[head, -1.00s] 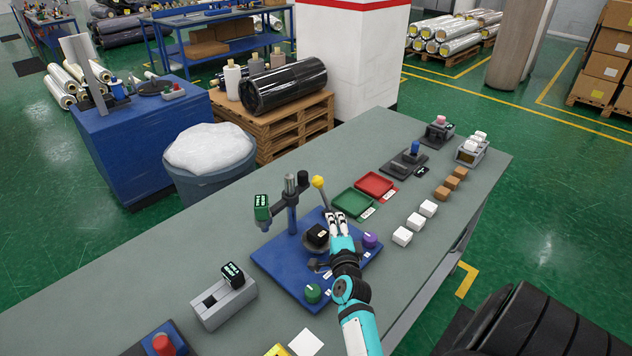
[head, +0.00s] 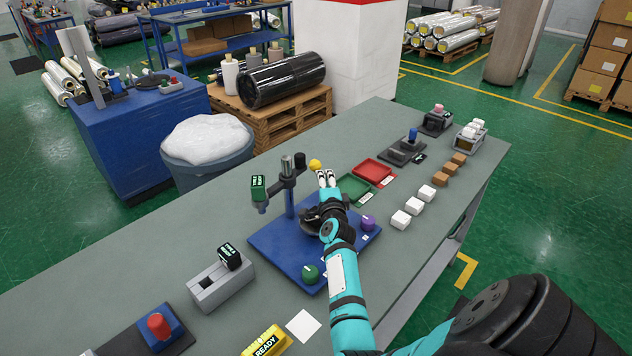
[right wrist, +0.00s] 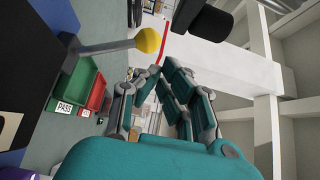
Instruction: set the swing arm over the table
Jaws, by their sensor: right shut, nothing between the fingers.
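The fixture has a blue base (head: 275,243) and a grey post (head: 289,190) carrying the dark swing arm (head: 280,183). The arm points left, with a green-lit head (head: 259,187) out over the bench beside the base. A lever with a yellow ball (head: 315,165) stands right of the post. My right gripper (head: 326,178) is shut and empty, its fingertips close to the ball; I cannot tell whether they touch. In the right wrist view the yellow ball (right wrist: 149,40) is just past the fingers (right wrist: 155,85). My gripper and wrist hide most of the round dark table on the base.
Green (head: 355,187) and red (head: 372,170) trays lie right of the gripper. White blocks (head: 414,206) and brown blocks (head: 451,167) line the bench's right side. A grey slotted holder (head: 221,283) stands at left. Bare bench (head: 120,290) lies left of the fixture.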

